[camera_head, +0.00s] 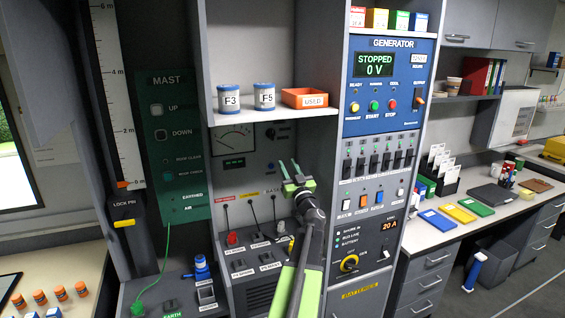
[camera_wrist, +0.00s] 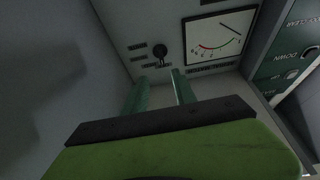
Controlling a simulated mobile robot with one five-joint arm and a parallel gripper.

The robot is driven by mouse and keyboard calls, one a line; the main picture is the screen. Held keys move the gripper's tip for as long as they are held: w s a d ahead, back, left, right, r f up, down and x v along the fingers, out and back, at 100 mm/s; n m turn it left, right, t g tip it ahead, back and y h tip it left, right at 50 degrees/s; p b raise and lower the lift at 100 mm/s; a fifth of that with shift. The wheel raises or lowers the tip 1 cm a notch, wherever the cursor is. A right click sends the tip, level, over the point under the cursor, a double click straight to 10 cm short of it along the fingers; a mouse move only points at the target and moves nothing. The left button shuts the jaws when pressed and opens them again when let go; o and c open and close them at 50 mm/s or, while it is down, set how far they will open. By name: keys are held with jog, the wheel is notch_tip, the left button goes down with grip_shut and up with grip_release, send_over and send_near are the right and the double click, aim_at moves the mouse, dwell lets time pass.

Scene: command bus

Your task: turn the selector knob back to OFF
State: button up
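The generator panel (camera_head: 390,75) with its buttons and a row of switches stands to the right of my gripper. A shelf (camera_head: 275,117) with two blue-and-white spools and an orange tray is above. Levers and sockets (camera_head: 252,240) lie below left. A desk (camera_head: 470,225) is at right.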

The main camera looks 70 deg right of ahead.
jog(key=shift+s+a+f, duration=0.25)
jog(key=shift+s+a, duration=0.2)
jog(key=shift+a, duration=0.05)
jog(key=shift+w, duration=0.15)
